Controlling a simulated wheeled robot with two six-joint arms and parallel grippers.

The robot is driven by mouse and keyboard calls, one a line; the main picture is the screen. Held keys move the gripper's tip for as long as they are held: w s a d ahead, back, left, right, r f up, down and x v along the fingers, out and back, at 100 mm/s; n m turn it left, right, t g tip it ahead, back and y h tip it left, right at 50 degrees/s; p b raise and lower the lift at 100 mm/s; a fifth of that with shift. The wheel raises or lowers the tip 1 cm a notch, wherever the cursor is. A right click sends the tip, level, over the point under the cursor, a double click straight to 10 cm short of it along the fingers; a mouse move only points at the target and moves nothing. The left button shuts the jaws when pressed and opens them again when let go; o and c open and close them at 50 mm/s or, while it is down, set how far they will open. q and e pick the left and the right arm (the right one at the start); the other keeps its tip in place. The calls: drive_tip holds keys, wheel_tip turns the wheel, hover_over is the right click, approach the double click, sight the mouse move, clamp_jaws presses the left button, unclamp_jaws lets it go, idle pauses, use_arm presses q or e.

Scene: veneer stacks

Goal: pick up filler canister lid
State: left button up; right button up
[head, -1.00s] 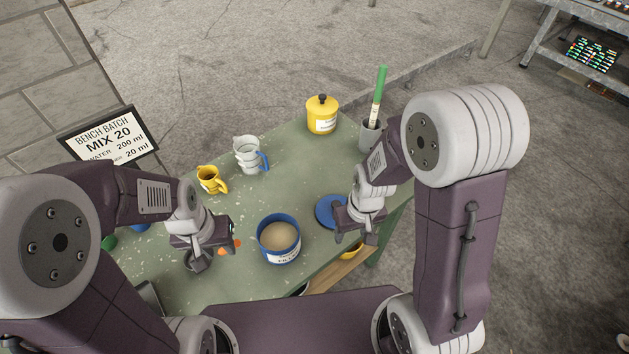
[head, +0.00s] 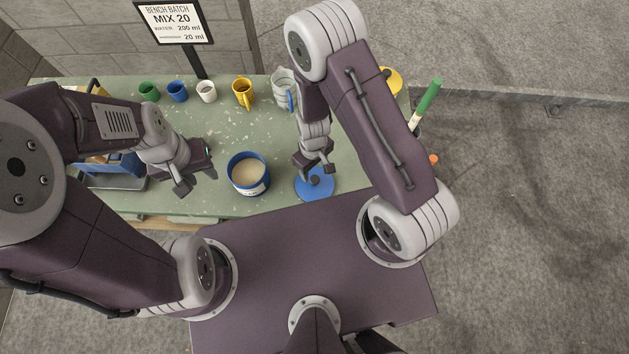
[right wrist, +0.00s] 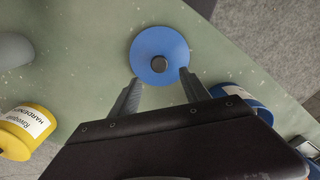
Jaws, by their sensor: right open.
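The filler canister lid is a flat blue disc (head: 312,192) with a dark knob, lying on the green bench near its front edge. In the right wrist view the lid (right wrist: 145,48) lies just beyond the fingertips, its knob roughly centred between them. My right gripper (head: 315,170) is open and empty, above the lid's far edge in the head view. The open blue filler canister (head: 248,186), with pale contents, stands left of the lid and shows partly in the right wrist view (right wrist: 257,108). My left gripper (head: 197,180) looks open and empty, left of the canister.
Green (head: 149,91), blue (head: 178,91), white (head: 207,91) and yellow (head: 242,90) cups stand along the back, near a clear jug (head: 281,90). The yellow hardener canister (right wrist: 22,135) stands at the right end in the head view. A sign (head: 174,22) stands behind the bench.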

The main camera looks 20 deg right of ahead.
sight(315, 179)
wheel_tip(315, 179, down, 3)
drive_tip(key=shift+r+b, duration=0.2)
drive_tip(key=shift+b, duration=0.5)
drive_tip(key=shift+s+d+f+b, duration=0.15)
drive_tip(key=shift+f+b, duration=0.15)
drive_tip(key=shift+s+d+r, duration=0.1)
drive_tip(key=shift+r, duration=0.1)
drive_tip(key=shift+f, duration=0.2)
wheel_tip(315, 179, down, 5)
drive_tip(key=b, duration=0.5)
drive_tip(key=shift+r, duration=0.15)
use_arm(q)
wheel_tip(315, 179, down, 8)
drive_tip(key=shift+s+d, duration=0.15)
drive_tip(key=shift+s, duration=0.15)
use_arm(e)
clamp_jaws()
